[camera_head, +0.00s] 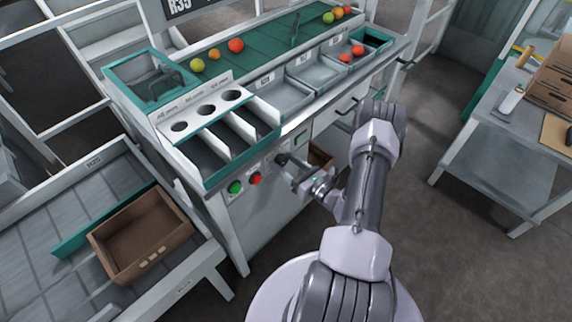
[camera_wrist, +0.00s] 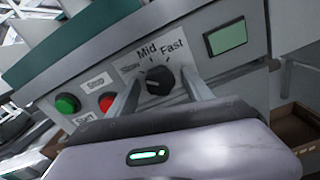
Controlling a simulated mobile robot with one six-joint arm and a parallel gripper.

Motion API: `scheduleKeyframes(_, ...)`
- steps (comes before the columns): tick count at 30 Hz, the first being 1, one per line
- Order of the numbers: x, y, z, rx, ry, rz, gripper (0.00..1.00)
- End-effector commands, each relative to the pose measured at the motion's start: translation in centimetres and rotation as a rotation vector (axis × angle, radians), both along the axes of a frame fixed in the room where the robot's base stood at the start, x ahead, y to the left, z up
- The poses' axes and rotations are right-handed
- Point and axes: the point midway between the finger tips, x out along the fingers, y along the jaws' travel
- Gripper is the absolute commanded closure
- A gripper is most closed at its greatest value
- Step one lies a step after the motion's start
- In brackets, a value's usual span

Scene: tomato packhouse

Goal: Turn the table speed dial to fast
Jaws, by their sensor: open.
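The speed dial (camera_wrist: 159,81) is a black knob on the grey front panel, with the labels Mid and Fast above it in the wrist view. A third label to the left is partly hidden. The light pointer mark on the knob appears near its upper part; its exact setting is hard to tell. My gripper (camera_wrist: 160,90) is open, with one finger on each side of the dial; I cannot tell whether they touch it. In the head view my gripper (camera_head: 291,168) reaches the panel in front of the dial (camera_head: 281,159), which is mostly hidden.
A green button (camera_wrist: 67,103) and a red button (camera_wrist: 107,102) sit left of the dial. A small green display (camera_wrist: 226,37) is to its right. The sorting table (camera_head: 265,130) overhangs the panel. A brown crate (camera_head: 140,235) stands on the roller conveyor at left.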

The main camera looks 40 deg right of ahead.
Motion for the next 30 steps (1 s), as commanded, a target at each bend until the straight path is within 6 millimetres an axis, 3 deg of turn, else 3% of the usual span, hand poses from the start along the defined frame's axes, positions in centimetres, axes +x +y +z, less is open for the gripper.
scheduleKeyframes(4,-0.02,-0.01,0.02,0.0,0.0,0.0,0.41)
scheduleKeyframes(13,-0.05,0.01,0.0,0.0,0.0,0.001,1.0)
scheduleKeyframes(23,-0.07,0.02,-0.01,0.05,0.005,0.001,1.0)
scheduleKeyframes(30,-0.08,0.03,-0.01,0.211,0.017,0.001,1.0)
